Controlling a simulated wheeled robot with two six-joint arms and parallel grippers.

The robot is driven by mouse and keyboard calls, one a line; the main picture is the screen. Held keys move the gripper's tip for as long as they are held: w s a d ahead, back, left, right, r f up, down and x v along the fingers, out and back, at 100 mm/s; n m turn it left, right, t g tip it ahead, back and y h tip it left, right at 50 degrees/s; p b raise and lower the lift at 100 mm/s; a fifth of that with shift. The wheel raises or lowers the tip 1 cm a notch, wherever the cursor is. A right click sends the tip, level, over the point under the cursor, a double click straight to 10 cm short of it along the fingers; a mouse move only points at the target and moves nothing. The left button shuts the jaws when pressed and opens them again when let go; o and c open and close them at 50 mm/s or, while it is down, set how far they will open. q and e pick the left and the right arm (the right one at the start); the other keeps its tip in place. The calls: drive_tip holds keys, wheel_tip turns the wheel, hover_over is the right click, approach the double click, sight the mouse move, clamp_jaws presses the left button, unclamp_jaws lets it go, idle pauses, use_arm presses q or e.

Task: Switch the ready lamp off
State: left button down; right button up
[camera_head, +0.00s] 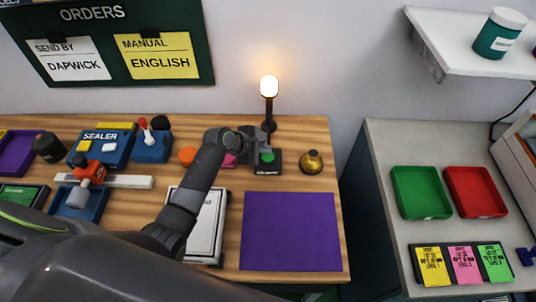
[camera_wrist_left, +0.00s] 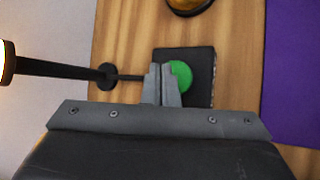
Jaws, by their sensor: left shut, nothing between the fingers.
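The ready lamp (camera_head: 269,87) glows warm white on a dark post at the back of the desk. Its lit head also shows at the left edge of the left wrist view (camera_wrist_left: 6,63). A black switch box (camera_head: 271,168) with a round green button (camera_head: 267,157) sits in front of the lamp. My left gripper (camera_head: 262,151) is shut and empty at the box. In the left wrist view its fingertips (camera_wrist_left: 161,70) overlap the left part of the green button (camera_wrist_left: 182,74); I cannot tell whether they touch it. My right gripper is out of view.
A brass bell (camera_head: 311,162) stands right of the box. A purple mat (camera_head: 290,230) lies in front. An orange disc (camera_head: 188,155) and a white-framed panel (camera_head: 207,228) lie to the left. A side counter at right holds green (camera_head: 420,192) and red (camera_head: 475,191) trays.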

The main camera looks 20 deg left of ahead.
sight(265, 157)
use_arm(q)
drive_tip(key=shift+f, duration=0.15)
idle(0.4)
drive_tip(key=shift+f, duration=0.3)
drive_tip(key=shift+f, duration=0.5)
idle(0.6)
drive_tip(key=shift+r, duration=0.1)
drive_tip(key=shift+r+p, duration=0.85)
drive_tip(key=shift+p, duration=0.3)
wheel_tip(265, 157, up, 6)
drive_tip(key=p, duration=0.7)
